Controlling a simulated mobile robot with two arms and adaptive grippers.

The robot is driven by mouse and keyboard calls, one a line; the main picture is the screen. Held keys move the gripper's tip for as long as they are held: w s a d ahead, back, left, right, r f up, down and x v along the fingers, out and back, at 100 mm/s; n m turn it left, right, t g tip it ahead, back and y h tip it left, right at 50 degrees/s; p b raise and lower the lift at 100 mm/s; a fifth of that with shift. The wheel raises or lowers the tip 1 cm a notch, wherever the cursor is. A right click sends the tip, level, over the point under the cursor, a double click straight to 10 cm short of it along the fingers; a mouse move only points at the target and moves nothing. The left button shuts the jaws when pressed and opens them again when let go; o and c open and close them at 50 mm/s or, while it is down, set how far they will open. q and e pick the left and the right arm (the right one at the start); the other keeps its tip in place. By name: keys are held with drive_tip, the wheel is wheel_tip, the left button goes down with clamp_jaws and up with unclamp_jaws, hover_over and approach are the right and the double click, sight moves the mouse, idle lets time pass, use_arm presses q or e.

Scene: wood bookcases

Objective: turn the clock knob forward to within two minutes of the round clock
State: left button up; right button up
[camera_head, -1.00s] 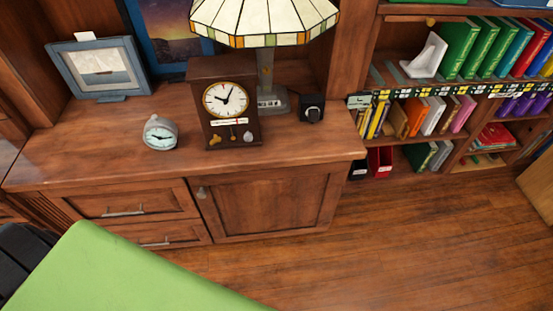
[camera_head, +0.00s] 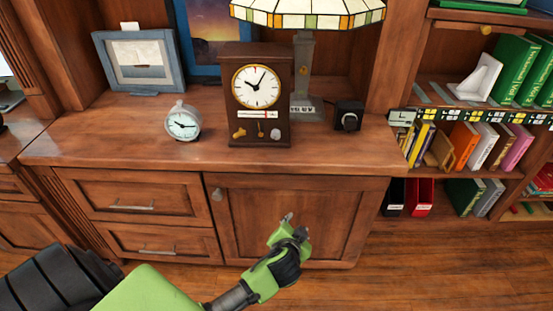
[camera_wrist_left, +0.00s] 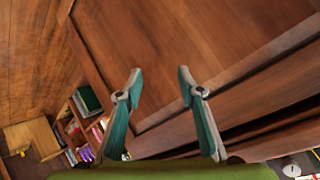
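The dark wooden clock (camera_head: 258,95) stands on the cabinet top with a cream dial. Below its dial are a gold knob (camera_head: 239,133) at the left and a silver-grey one (camera_head: 276,133) at the right. The grey round clock (camera_head: 183,122) stands to its left, apart from it. The hands are too small to read to the minute. My left gripper (camera_head: 288,224) is in front of the cabinet door, below the clocks and touching neither. In the left wrist view its fingers (camera_wrist_left: 160,78) are spread and empty. My right gripper is not in view.
A stained-glass lamp (camera_head: 305,75) stands behind the wooden clock, and a black box with a dial (camera_head: 348,116) is to the right. A framed picture (camera_head: 140,62) is at the back left. The cabinet top's front strip (camera_head: 260,165) is clear. A bookcase (camera_head: 470,115) stands at the right.

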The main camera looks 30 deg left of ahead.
use_arm(q)
wheel_tip(320, 180, up, 10)
drive_tip(key=w+n+t+y+b, duration=0.2)
drive_tip(key=t+b, duration=0.1)
drive_tip(key=b, duration=0.1)
drive_tip(key=n+t+y+b, duration=0.2)
drive_tip(key=n+y+b, duration=0.25)
drive_tip(key=b, duration=0.45)
approach(276, 137)
drive_tip(key=shift+n+h, duration=0.25)
drive_tip(key=shift+h, duration=0.2)
drive_tip(key=x, duration=0.2)
drive_tip(key=b+x, duration=0.1)
drive_tip(key=x, duration=0.5)
drive_tip(key=shift+a+r, duration=0.3)
drive_tip(key=shift+w+a, duration=0.25)
drive_tip(key=shift+w, duration=0.15)
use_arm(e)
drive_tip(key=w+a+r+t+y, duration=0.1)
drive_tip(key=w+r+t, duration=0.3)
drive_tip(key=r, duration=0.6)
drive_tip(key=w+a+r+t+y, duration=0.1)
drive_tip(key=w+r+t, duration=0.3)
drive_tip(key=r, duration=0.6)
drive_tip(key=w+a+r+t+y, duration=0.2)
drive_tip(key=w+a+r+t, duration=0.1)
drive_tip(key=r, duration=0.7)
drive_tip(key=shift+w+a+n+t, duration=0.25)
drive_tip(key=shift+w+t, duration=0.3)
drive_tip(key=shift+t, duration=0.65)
